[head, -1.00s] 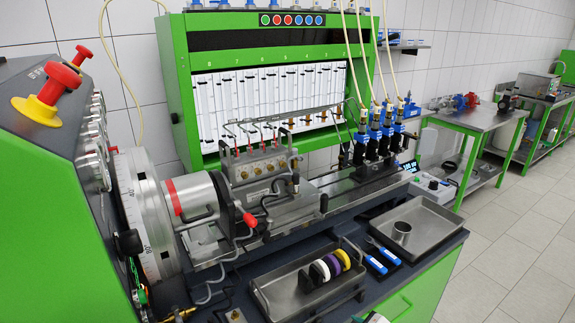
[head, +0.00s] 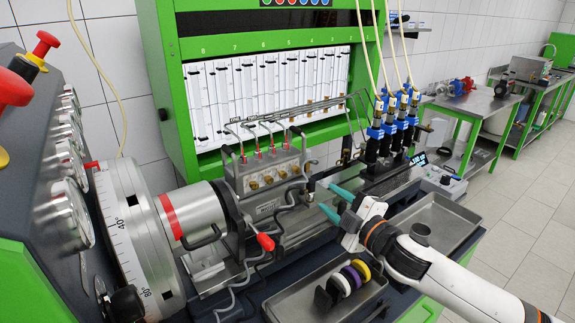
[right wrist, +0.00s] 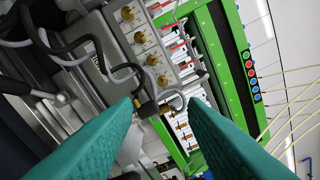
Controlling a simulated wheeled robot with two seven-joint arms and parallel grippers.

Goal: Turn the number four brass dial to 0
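A grey pump block (head: 265,165) holds a row of several brass dials on its front face. In the head view the dial nearest my right gripper is the rightmost one (head: 294,169). Number marks are too small to read, so I cannot tell which is number four. The right wrist view shows the dials in a slanting line, from the top one (right wrist: 127,13) to the lowest one (right wrist: 163,81). My right gripper (head: 327,197), with teal fingers, is open and empty, right of the block and apart from the dials. My left gripper is not in view.
Black hoses (right wrist: 85,40) and a red-tipped lever (head: 265,242) are in front of the block. Black injectors with blue tops (head: 376,135) stand to its right. Another metal tray (head: 462,215) is behind the arm.

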